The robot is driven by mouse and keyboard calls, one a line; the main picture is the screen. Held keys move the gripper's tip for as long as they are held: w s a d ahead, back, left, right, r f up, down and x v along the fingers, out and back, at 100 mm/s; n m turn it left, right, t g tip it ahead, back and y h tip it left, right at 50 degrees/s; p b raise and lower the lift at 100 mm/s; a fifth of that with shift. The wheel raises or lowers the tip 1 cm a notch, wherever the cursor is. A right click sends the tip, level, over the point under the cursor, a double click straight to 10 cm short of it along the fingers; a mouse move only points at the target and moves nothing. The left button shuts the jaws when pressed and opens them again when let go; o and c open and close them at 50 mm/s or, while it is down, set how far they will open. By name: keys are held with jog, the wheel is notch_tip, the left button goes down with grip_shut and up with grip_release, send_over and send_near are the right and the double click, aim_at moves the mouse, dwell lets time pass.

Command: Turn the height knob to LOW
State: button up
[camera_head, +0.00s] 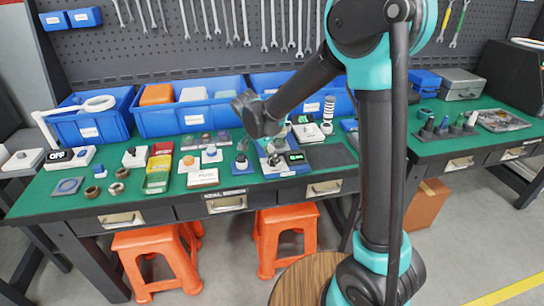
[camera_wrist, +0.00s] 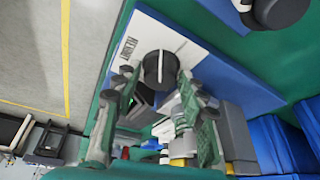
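In the wrist view, a round black knob (camera_wrist: 160,68) with a white pointer line sits on a white panel (camera_wrist: 135,45) marked with what reads as HEIGHT. The panel lies on a blue base (camera_wrist: 225,75). The pointer line runs roughly up and down in that view. No LOW mark is readable. My gripper (camera_wrist: 155,80) is open, with its two fingertips on either side of the knob; I cannot tell whether they touch it. In the head view my gripper (camera_head: 277,138) is small and partly hidden by my arm, above the devices at the middle of the bench.
Blue bins (camera_head: 190,117) line the back. Orange stools (camera_head: 160,258) stand below.

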jog(key=c, duration=0.7)
jog(key=shift+n, duration=0.3)
